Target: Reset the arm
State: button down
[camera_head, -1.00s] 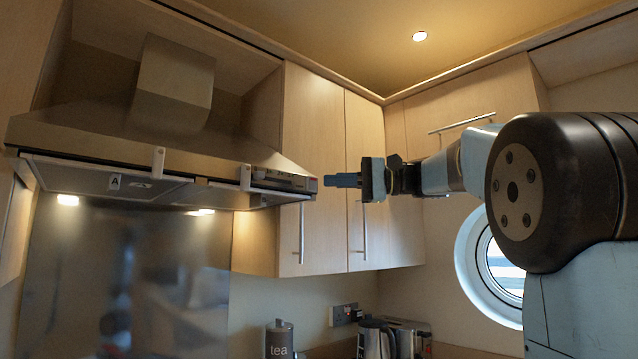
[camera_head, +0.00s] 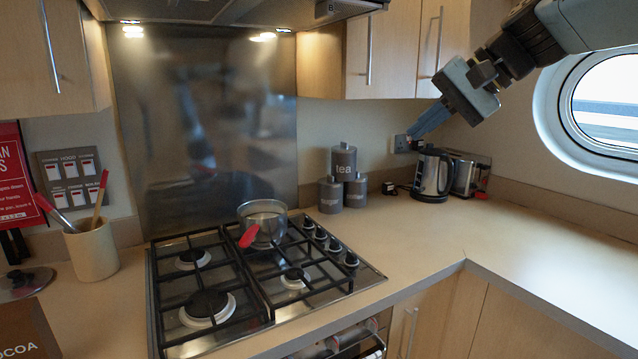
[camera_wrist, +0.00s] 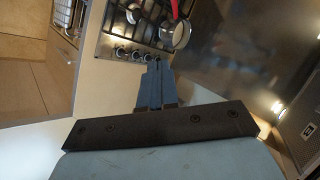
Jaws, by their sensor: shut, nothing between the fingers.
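My gripper (camera_head: 428,122) is at the upper right of the head view, pointing down and to the left. Its fingers are together with nothing between them. It is in the air, in front of the wall above the kettle in the picture. In the wrist view my gripper (camera_wrist: 156,68) shows its two blue fingers side by side and closed, with the hob beyond them. My arm comes in from the upper right corner of the head view.
Grey canisters (camera_head: 343,160), a kettle (camera_head: 432,172) and a toaster (camera_head: 468,175) stand behind. Wall cupboards (camera_head: 393,50) hang above. The right counter (camera_head: 560,250) is clear.

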jog(key=s+d+f+n+h, duration=0.2)
jog(key=s+d+f+h, duration=0.1)
jog(key=f, duration=0.6)
jog(key=s+d+f+n+h, duration=0.2)
jog(key=s+d+f+h, duration=0.1)
jog(key=s+f, duration=0.5)
jog(key=shift+s+d+f+t+h, duration=0.15)
jog(key=shift+s+f+t+h, duration=0.2)
jog(key=shift+h, duration=0.55)
dwell(2.3)
